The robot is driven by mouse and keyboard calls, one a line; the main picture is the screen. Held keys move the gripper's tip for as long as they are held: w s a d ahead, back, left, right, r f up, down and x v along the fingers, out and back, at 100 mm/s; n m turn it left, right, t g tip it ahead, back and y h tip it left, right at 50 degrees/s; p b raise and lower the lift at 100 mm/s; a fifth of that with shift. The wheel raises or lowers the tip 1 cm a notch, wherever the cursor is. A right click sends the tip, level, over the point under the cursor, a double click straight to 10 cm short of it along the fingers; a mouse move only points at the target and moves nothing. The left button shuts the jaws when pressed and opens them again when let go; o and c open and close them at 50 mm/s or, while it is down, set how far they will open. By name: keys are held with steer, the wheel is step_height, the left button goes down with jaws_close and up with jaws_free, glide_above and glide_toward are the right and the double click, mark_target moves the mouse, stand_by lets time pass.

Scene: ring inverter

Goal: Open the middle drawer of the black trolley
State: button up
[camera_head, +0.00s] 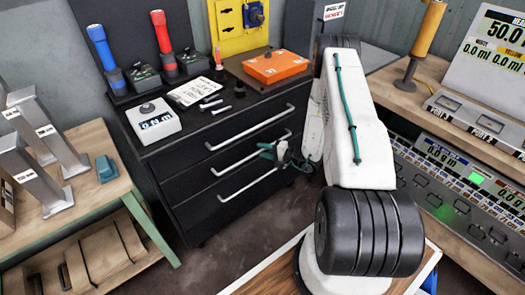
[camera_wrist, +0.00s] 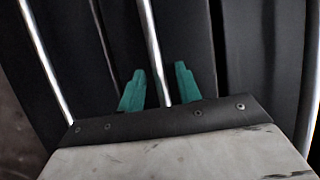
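The black trolley (camera_head: 190,212) stands left of my arm, with three drawer fronts that look flush and shut. Each has a pale bar handle; the middle handle (camera_head: 228,164) lies between the upper handle (camera_head: 235,137) and the lower handle (camera_head: 240,187). My gripper (camera_head: 268,151), with teal fingers, is at the right part of the middle handle. In the wrist view, my gripper (camera_wrist: 159,72) is open, and a handle bar (camera_wrist: 152,45) runs between its fingers with a gap on both sides. My wrist hides the bar's lower end there.
On the trolley top are an orange case (camera_head: 275,67), a white scale (camera_head: 153,118) and two torches. A wooden bench (camera_head: 98,190) with metal stands is at the left. A bench with display panels (camera_head: 470,185) is at the right. The floor (camera_head: 235,240) before the trolley is clear.

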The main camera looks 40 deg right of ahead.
steer(key=shift+w+a, duration=0.2)
steer(key=shift+w, duration=0.25)
jaws_close()
steer(key=shift+s, duration=0.15)
